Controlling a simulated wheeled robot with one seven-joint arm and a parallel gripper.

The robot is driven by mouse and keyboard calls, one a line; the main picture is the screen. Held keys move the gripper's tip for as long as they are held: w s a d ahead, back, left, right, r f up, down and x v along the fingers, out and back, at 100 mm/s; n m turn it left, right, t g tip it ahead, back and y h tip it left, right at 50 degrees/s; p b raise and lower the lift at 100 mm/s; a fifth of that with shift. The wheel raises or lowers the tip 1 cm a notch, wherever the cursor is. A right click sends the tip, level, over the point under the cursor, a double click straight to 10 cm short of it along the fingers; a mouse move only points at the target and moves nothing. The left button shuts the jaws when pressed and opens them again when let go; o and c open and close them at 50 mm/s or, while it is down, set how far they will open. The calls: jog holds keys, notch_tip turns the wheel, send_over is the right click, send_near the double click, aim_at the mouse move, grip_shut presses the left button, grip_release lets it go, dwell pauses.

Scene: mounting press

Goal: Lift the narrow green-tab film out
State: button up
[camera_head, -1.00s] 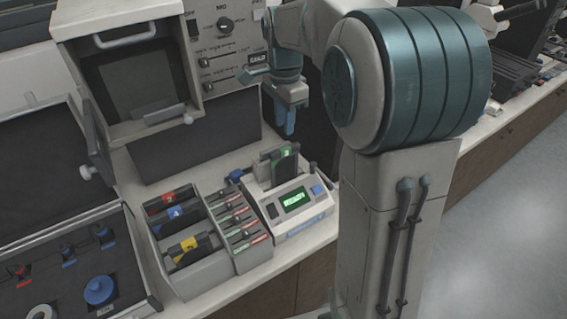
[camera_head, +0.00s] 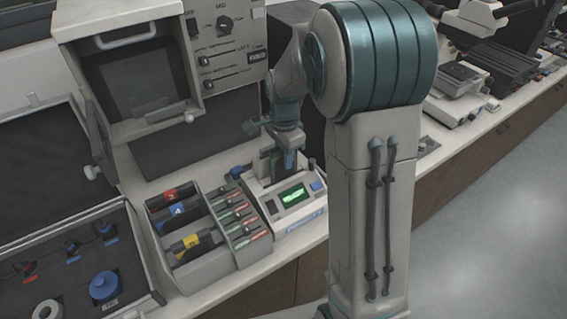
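The white mounting press (camera_head: 305,213) with a lit green display stands on the bench. A dark upright film (camera_head: 265,167) stands in its slot at the back; the green tab seen on it earlier is largely hidden now by my gripper.
Left of the press is a grey rack (camera_head: 240,243) of small red- and green-ended pieces. Beside it, a grey bin (camera_head: 200,268) holds dark cartridges with red, blue and yellow labels. An open case (camera_head: 140,275) lies further left. A large cabinet (camera_head: 180,20) rises behind.

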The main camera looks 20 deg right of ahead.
grip_shut()
notch_tip(320, 180, up, 10)
jog(key=shift+r+b, duration=0.1)
jog(key=shift+b, duration=0.6)
